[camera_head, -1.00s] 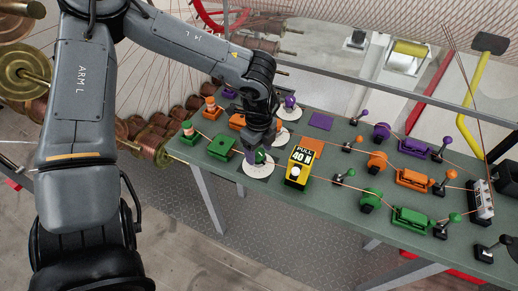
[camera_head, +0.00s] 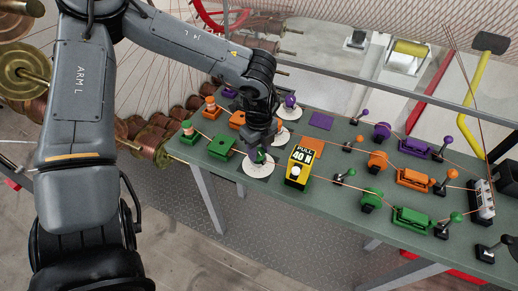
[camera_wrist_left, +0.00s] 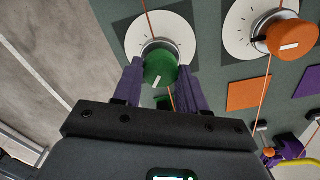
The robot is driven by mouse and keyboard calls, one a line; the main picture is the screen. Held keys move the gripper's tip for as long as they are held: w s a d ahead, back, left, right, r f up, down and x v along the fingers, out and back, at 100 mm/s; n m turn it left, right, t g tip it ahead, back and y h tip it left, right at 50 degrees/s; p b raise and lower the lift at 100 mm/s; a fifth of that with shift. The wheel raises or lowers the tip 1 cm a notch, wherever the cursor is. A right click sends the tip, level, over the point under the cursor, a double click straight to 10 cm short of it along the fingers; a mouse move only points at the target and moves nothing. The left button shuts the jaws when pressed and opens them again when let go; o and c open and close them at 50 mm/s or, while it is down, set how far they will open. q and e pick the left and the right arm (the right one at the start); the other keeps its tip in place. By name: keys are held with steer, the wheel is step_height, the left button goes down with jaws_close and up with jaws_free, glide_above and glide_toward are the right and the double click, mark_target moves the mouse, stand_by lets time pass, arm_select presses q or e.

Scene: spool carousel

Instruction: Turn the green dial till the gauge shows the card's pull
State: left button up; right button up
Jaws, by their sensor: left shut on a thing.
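The green dial (camera_wrist_left: 160,66) sits on a round white scale plate with small marks (camera_wrist_left: 187,28). My left gripper (camera_wrist_left: 160,80) is shut on the dial, with a purple finger on either side. In the head view my left gripper (camera_head: 259,154) reaches down over the dial's white plate (camera_head: 258,170) and mostly hides the dial. The card on the yellow stand (camera_head: 299,168) reads "PULL 40 N". My right gripper does not show.
An orange dial (camera_wrist_left: 290,38) is close beside the green one. Green (camera_head: 411,220), orange (camera_head: 413,180) and purple (camera_head: 413,148) blocks, with wheels and levers, stand in rows on the table (camera_head: 330,212). Thin wires run along the rows.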

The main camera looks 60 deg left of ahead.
arm_select(q)
steer(key=m, duration=0.5)
steer(key=shift+b, duration=0.4)
steer(key=m, duration=0.3)
steer(key=shift+m, duration=0.9)
steer(key=o, duration=1.1)
steer(key=shift+s, duration=0.1)
steer(key=shift+c, duration=0.2)
